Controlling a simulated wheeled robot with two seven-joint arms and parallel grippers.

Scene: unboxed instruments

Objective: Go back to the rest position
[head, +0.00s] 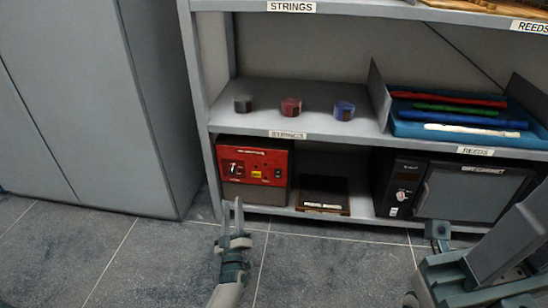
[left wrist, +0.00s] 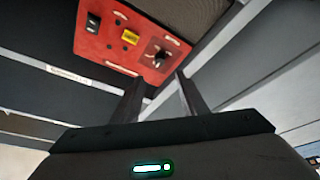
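My left gripper (head: 233,214) is in the lower middle of the head view, in front of the shelf unit's bottom level and above the tiled floor. Its two fingers point up and stand apart with nothing between them. In the left wrist view the fingers (left wrist: 160,98) are also apart and empty, with the red front of a device (left wrist: 110,42) beyond them. At the lower right of the head view, grey and teal parts of my right arm or gripper (head: 490,270) show close to the camera. I cannot make out its fingertips clearly.
The shelf unit (head: 240,210) holds the red device (head: 255,165), a dark box (head: 323,192) and a black cabinet (head: 465,190). Above are black, red and blue round boxes (head: 291,107) and a blue tray (head: 410,128) of coloured rods. A grey cabinet (head: 90,100) stands left. The floor (head: 150,260) is clear.

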